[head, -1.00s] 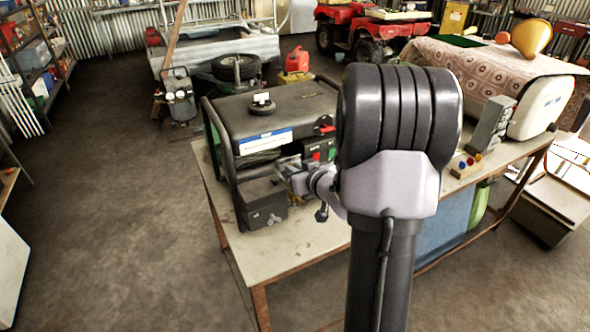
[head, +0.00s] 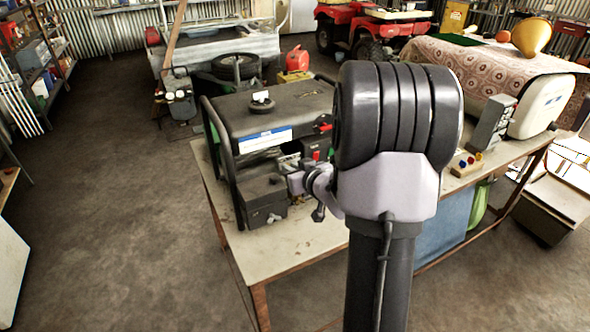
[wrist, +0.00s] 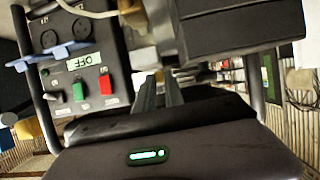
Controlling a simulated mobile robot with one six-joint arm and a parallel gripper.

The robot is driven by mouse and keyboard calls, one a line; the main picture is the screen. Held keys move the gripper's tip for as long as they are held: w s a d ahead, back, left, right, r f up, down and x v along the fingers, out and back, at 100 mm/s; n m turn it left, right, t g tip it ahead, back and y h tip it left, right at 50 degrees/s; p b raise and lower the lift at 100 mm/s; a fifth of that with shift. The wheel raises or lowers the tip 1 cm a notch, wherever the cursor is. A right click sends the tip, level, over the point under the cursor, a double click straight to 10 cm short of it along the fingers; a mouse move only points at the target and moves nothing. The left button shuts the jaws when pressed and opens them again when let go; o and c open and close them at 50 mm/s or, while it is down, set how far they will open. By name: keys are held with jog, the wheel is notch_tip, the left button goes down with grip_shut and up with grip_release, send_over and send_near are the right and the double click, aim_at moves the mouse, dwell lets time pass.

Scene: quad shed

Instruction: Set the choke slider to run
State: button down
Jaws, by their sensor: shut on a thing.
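The black generator (head: 285,105) stands on the workbench, with a white and blue label on its tank. My gripper (head: 284,168) reaches in from the right at its near side, beside the black box (head: 262,203) low on the generator. In the wrist view, my gripper (wrist: 162,92) has its two dark fingers close together, between the control panel (wrist: 98,68) and that black box (wrist: 240,35). The fingers are shut on a small part at their tips, which fits the choke slider. The slider is mostly hidden, and its setting cannot be read.
The panel carries a green switch (wrist: 78,92), a red switch (wrist: 106,85) and an OFF label (wrist: 84,61). The bench (head: 300,240) is clear in front of the generator. A grey box (head: 490,125) and a patterned cloth (head: 480,70) lie to the right.

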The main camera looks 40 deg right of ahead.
jog(key=shift+w+a+f, duration=0.1)
jog(key=shift+w+a, duration=0.05)
jog(key=shift+a, duration=0.3)
jog(key=c, duration=1.4)
grip_release()
